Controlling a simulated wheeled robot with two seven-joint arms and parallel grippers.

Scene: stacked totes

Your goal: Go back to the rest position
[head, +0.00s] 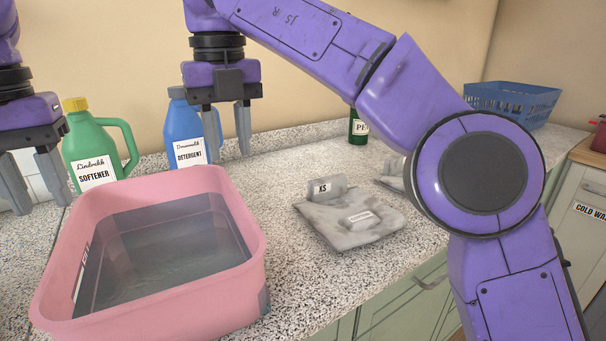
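My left gripper (42,205) hangs at the left edge with its fingers pointing down and apart. It is empty, left of the pink tub and in front of the green softener bottle. My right gripper (229,157) hangs above the counter, behind the tub, in front of the blue detergent bottle. Its fingers point down, are apart, and hold nothing. My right arm arches across the upper right of the head view and hides part of the counter.
A pink tub (254,222) with greyish water stands front left. The green softener bottle (84,145) and blue detergent bottle (182,125) stand behind it. Folded grey cloth (350,230) with an XS tag, a dark green bottle (358,135) and a blue basket (515,103) are on the counter.

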